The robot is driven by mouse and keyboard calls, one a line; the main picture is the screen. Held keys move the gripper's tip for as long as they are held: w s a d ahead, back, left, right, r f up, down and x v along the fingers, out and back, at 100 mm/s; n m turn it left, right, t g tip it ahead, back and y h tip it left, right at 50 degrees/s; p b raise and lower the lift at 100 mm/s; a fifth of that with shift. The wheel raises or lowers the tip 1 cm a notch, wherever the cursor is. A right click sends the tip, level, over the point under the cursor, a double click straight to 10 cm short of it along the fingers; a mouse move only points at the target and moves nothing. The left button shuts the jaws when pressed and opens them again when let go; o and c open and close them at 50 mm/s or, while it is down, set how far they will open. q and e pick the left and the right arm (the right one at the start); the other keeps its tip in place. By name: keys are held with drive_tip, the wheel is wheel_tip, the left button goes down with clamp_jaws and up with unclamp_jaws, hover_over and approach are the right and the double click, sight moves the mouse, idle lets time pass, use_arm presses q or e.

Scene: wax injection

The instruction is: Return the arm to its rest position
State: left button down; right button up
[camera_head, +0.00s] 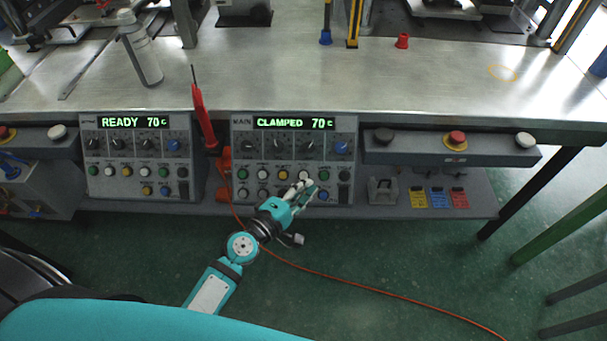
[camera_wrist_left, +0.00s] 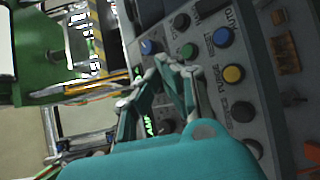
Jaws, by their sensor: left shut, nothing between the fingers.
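My left gripper (camera_head: 303,190) is in front of the lower part of the main control panel (camera_head: 293,122), whose display reads "CLAMPED 70c". Its fingers are shut with nothing between them. In the left wrist view the shut fingers (camera_wrist_left: 168,68) show close to the panel's coloured buttons, with blue, green and yellow ones nearby. I cannot tell whether the fingertips touch a button. My left arm (camera_head: 225,270) reaches up from the bottom of the head view. My right gripper is not in view.
A second panel (camera_head: 140,120) reading "READY 70c" stands to the left, with a red tool (camera_head: 203,118) between the panels. The metal bench (camera_head: 430,85) lies behind. An orange cable (camera_head: 370,290) runs across the green floor. Right of the arm is open floor.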

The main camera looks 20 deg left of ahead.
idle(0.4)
use_arm(q)
drive_tip(key=s+a+f+m+g+y, duration=0.1)
drive_tip(key=s+f+m+g, duration=0.3)
drive_tip(key=f, duration=0.6)
drive_tip(key=s+a+f+m+g+y+p, duration=0.1)
drive_tip(key=s+f+m, duration=0.1)
drive_tip(key=s+f, duration=0.6)
drive_tip(key=s+a+f+m+g+y, duration=0.1)
drive_tip(key=s+f+m+g, duration=0.15)
drive_tip(key=f, duration=0.95)
drive_tip(key=s+a+f+m+g+y, duration=0.1)
drive_tip(key=s+a+f+m+g, duration=0.1)
drive_tip(key=s, duration=0.7)
drive_tip(key=s+a+f+m+g, duration=0.2)
drive_tip(key=s+f+m, duration=0.2)
drive_tip(key=s+f, duration=0.3)
drive_tip(key=s+a+f+m+g+y, duration=0.1)
drive_tip(key=s+a+f+m+g, duration=0.1)
drive_tip(key=s, duration=0.9)
wheel_tip(320, 180, down, 2)
drive_tip(key=shift+a+f+m+g+y+p, duration=0.15)
drive_tip(key=shift+a+m+g+y+p, duration=0.15)
drive_tip(key=shift+m+g, duration=0.3)
